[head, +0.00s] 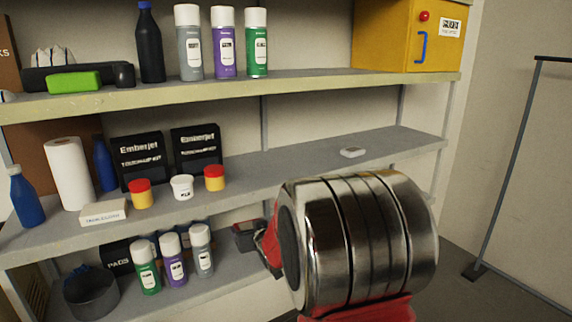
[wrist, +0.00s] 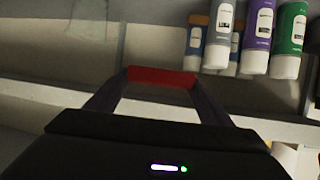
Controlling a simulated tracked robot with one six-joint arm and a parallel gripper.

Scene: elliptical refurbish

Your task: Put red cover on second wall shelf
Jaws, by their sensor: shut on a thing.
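My gripper (wrist: 160,85) is shut on the red cover (wrist: 160,77), which shows in the wrist view as a red bar spanning the two dark fingertips. In the head view my arm's large metal joint hides much of the gripper; a dark end (head: 247,236) shows beside it, in front of the gap between the middle and bottom shelves. I cannot make out the cover clearly there. The middle wall shelf (head: 310,172) is grey, with bare room on its right half. The top shelf (head: 310,83) and bottom shelf (head: 235,268) also show.
The middle shelf holds a small white item (head: 352,152), dark Emberjet boxes (head: 140,160), red-lidded jars (head: 141,196) and a paper roll (head: 69,172). Spray cans (head: 173,262) stand on the bottom shelf. A yellow box (head: 390,38) is on top. A rack (head: 508,170) stands at right.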

